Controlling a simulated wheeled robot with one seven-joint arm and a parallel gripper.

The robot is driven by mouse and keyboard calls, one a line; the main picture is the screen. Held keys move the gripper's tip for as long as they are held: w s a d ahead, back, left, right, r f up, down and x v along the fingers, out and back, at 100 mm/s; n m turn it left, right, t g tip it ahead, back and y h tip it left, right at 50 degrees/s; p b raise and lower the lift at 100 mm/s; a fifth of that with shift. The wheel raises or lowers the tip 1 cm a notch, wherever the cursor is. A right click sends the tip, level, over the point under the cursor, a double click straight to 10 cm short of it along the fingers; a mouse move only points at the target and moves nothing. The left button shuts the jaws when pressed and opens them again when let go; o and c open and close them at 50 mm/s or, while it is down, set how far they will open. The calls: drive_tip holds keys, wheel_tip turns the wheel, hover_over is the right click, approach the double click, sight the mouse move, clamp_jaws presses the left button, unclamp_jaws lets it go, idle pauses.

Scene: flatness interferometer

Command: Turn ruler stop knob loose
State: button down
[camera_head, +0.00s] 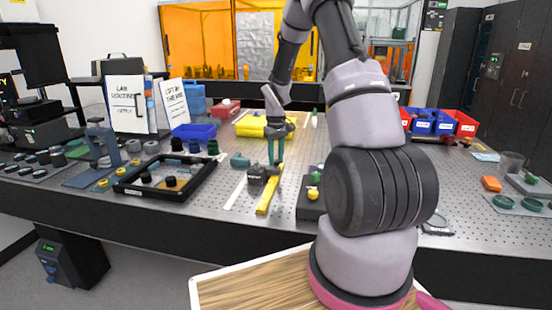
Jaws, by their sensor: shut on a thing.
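A yellow ruler (266,203) lies on the perforated metal table in the middle of the view. A small dark ruler stop (257,175) sits across it near its far part. My gripper (276,160) points down at the right side of the stop and is shut on what seems to be its knob. The knob itself is hidden by the fingers, and its turn angle cannot be seen.
A black frame (129,187) with small parts stands left of the ruler. A dark block with a yellow knob (313,194) stands to its right. Blue and red bins (444,121) are at the back right.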

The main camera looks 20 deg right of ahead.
idle(0.4)
drive_tip(key=c, duration=0.6)
unclamp_jaws()
drive_tip(key=shift+r, duration=0.1)
wheel_tip(320, 180, up, 11)
drive_tip(key=shift+f, duration=0.15)
wheel_tip(320, 180, up, 9)
drive_tip(key=m+t, duration=0.1)
drive_tip(key=t, duration=0.1)
hover_over(276, 161)
drive_tip(key=s+a, duration=0.3)
drive_tip(key=s, duration=0.2)
drive_tip(key=s+a+r+m+t, duration=0.1)
drive_tip(key=s+a+r+m, duration=0.1)
drive_tip(key=s+r, duration=0.55)
drive_tip(key=s+a+r+m+t, duration=0.1)
drive_tip(key=s+r, duration=0.1)
drive_tip(key=s, duration=0.3)
drive_tip(key=s+a+r+m+t+y, duration=0.1)
drive_tip(key=s+a+r, duration=0.1)
drive_tip(key=s, duration=0.4)
drive_tip(key=s+a+r+m+t+y, duration=0.1)
drive_tip(key=s+t, duration=0.1)
drive_tip(key=s, duration=0.3)
drive_tip(key=shift+s+a+r, duration=0.2)
drive_tip(key=shift+a+r, duration=0.1)
drive_tip(key=shift+r, duration=0.1)
